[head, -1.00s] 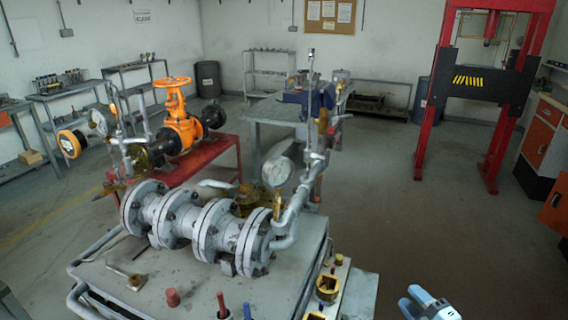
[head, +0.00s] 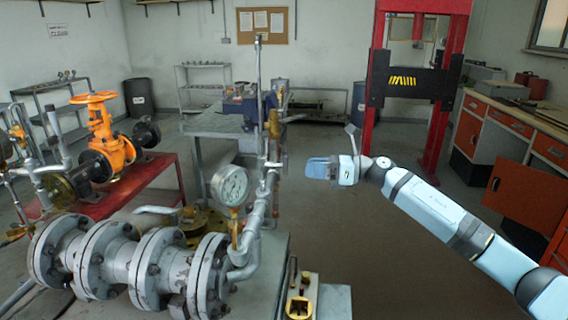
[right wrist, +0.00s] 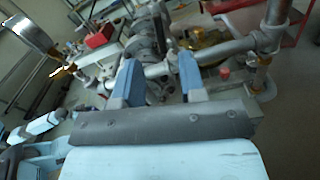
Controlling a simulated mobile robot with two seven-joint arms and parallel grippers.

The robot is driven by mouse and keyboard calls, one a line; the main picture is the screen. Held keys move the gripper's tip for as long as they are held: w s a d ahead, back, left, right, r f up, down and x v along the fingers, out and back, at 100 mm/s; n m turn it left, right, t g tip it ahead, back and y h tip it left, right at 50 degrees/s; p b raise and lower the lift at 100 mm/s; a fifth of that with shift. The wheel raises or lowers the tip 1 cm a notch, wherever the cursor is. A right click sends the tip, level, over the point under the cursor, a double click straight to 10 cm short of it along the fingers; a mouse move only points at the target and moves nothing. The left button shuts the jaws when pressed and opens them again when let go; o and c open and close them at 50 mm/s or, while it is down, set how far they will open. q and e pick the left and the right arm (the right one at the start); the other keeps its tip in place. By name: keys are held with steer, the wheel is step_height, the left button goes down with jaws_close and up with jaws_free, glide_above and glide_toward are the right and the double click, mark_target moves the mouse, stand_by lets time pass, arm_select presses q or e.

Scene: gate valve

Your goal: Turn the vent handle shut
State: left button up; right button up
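A grey flanged pipe assembly (head: 130,262) lies on the cart at the lower left of the head view. A pressure gauge (head: 229,186) and upright grey piping (head: 262,205) rise at its right end. A brass fitting (head: 273,124) sits high on the upright piping. Which small part is the vent handle I cannot tell. My right gripper (head: 318,169) points left, right of the upright piping and apparently apart from it. In the right wrist view its two blue fingers (right wrist: 159,77) are spread and empty, with piping (right wrist: 155,72) beyond. My left gripper is not in view.
An orange valve (head: 110,150) stands on a red bench (head: 150,180) at the left. A grey table (head: 205,125) is behind the piping. A red press frame (head: 440,120) and an orange-fronted cabinet (head: 510,130) are at the right. Open floor lies between.

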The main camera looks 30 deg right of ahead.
mark_target(286, 173)
steer(key=p+x, duration=0.1)
steer(key=x, duration=0.6)
steer(key=shift+w+a, duration=0.1)
jaws_close()
